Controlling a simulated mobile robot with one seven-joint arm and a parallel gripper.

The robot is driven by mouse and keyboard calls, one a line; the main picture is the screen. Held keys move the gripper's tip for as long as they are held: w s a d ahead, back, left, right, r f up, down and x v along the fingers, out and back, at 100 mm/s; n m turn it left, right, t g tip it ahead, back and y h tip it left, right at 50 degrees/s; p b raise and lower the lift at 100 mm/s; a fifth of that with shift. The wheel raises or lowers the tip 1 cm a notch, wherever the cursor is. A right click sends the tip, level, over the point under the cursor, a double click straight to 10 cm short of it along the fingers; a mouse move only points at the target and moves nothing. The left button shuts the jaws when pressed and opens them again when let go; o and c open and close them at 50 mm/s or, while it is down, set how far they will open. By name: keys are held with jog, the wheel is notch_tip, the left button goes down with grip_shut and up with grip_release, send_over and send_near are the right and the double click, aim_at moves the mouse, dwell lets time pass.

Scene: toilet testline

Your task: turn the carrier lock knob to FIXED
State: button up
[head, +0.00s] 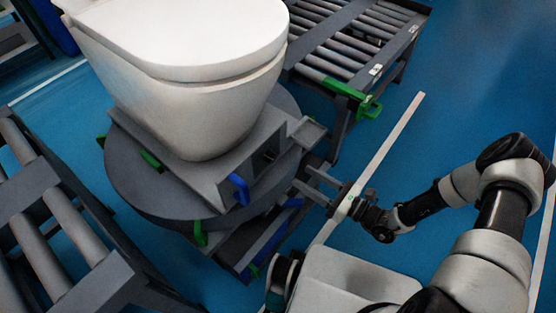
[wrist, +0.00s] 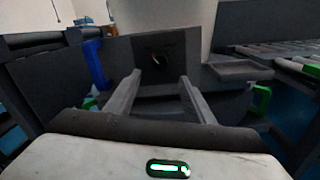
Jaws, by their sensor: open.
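The carrier (head: 218,180) is a grey frame under a white toilet (head: 190,70), on a round dark turntable (head: 135,185).
A blue handle (head: 238,188) stands out from the carrier's front, left of the knob panel in the wrist view (wrist: 95,65). A small grey tray (wrist: 240,70) juts out at right. Roller conveyors stand at left (head: 65,215) and behind (head: 345,45). Blue floor is clear at right.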

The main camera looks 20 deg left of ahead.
aim_at(274, 158)
jog(key=b+x, duration=0.1)
jog(key=x, duration=1)
jog(key=shift+a, duration=0.35)
jog(key=shift+c, duration=0.5)
jog(key=c, duration=1)
